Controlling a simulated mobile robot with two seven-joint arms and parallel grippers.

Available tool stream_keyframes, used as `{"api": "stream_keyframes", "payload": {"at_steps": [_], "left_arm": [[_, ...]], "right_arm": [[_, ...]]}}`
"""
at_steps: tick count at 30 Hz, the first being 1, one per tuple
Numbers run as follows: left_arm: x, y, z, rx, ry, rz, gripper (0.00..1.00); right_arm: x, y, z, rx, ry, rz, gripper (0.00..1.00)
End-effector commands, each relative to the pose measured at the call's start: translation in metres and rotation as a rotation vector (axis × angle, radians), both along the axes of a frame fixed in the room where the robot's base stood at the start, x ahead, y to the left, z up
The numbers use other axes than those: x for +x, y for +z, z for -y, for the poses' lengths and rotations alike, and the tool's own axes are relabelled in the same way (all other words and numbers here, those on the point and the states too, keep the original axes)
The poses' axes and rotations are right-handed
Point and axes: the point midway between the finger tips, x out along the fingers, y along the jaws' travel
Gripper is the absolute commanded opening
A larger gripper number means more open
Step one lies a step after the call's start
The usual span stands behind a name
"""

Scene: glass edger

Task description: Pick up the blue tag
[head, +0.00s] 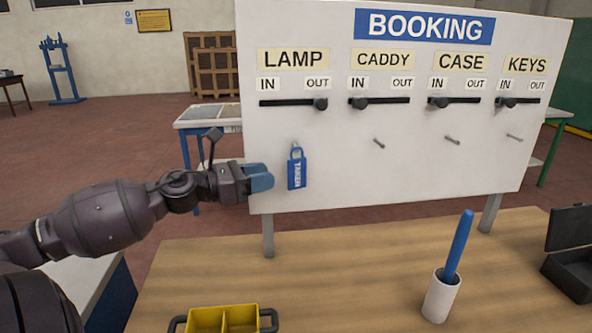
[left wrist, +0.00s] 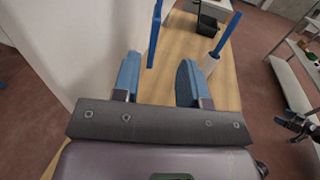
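The blue tag (head: 297,171), lettered "TAKEN", hangs upright on the peg under LAMP on the white booking board. My left gripper (head: 268,178) is just left of the tag in the head view, level with it, its blue fingers pointing right. In the left wrist view the fingers of the left gripper (left wrist: 160,60) are spread apart with nothing between their pads. The tag (left wrist: 155,35) shows edge-on there, just beyond the fingertips and between their lines. A dark jointed part at the right edge of the wrist view looks like my right gripper (left wrist: 297,122); its fingers are unclear.
The other three pegs are bare. A yellow caddy (head: 223,320), a white cup (head: 441,298) with a blue stick (head: 459,245) and an open dark case (head: 572,270) stand on the table.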

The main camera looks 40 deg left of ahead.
Motion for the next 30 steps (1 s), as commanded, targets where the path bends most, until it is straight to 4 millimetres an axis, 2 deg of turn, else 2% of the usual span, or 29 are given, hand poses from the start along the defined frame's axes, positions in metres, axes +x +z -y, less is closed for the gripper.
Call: {"api": "stream_keyframes", "payload": {"at_steps": [9,20,30], "left_arm": [[0.034,0.002,0.014,0.001,-0.002,0.001,0.39],[0.048,0.002,0.019,0.001,0.000,0.001,0.39],[0.079,0.003,0.026,0.001,0.000,0.003,0.39]], "right_arm": [[-0.005,0.000,0.002,-0.001,-0.002,-0.009,0.94],[-0.008,0.000,0.002,-0.002,-0.004,-0.015,0.94],[-0.002,0.009,0.001,-0.001,-0.001,-0.003,0.94]]}}
